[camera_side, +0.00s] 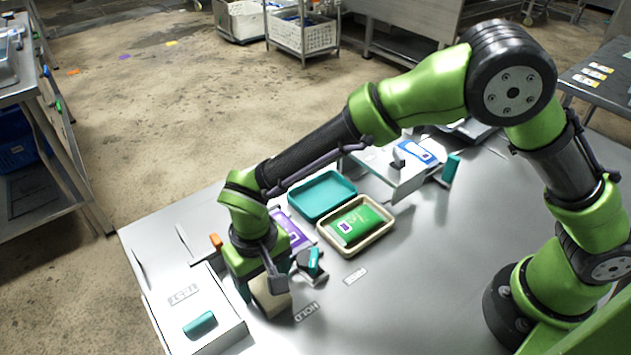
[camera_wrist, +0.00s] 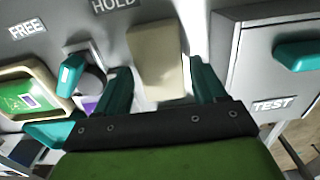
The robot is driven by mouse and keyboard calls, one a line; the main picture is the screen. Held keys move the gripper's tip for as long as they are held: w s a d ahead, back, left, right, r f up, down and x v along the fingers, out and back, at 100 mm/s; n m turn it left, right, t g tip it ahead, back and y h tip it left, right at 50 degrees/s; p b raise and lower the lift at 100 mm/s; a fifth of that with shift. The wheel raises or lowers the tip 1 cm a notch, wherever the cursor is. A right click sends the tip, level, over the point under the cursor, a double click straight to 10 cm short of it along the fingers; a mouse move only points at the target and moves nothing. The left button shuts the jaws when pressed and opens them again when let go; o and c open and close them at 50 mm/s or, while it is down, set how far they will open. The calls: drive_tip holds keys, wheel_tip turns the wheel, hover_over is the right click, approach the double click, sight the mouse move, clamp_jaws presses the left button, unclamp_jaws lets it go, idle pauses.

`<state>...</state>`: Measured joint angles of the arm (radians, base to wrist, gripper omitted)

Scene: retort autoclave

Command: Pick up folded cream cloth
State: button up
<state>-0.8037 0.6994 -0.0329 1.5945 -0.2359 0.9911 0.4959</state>
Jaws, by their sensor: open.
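The folded cream cloth (camera_wrist: 156,58) lies on the grey table, close to the HOLD label (camera_wrist: 113,4) in the wrist view. In the side view the cloth (camera_side: 270,299) is partly hidden behind my gripper. My gripper (camera_wrist: 160,88) is open with its teal fingers pointing at the table. In the wrist view the fingers appear on either side of the cloth's near part. I cannot tell whether they touch it. Nothing is held.
A TEST box (camera_side: 228,335) with a teal handle stands beside the cloth. A small device with a teal lever (camera_side: 314,261) is on the other side. A cream tray with a green pouch (camera_side: 356,222), a teal tray (camera_side: 322,193) and a purple pouch (camera_side: 291,233) lie farther back.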

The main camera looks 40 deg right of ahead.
sight(264, 285)
drive_tip(key=shift+f, duration=0.9)
drive_tip(key=shift+c, duration=0.3)
drive_tip(key=c, duration=0.8)
drive_tip(key=shift+o, duration=0.2)
wheel_tip(264, 285, up, 10)
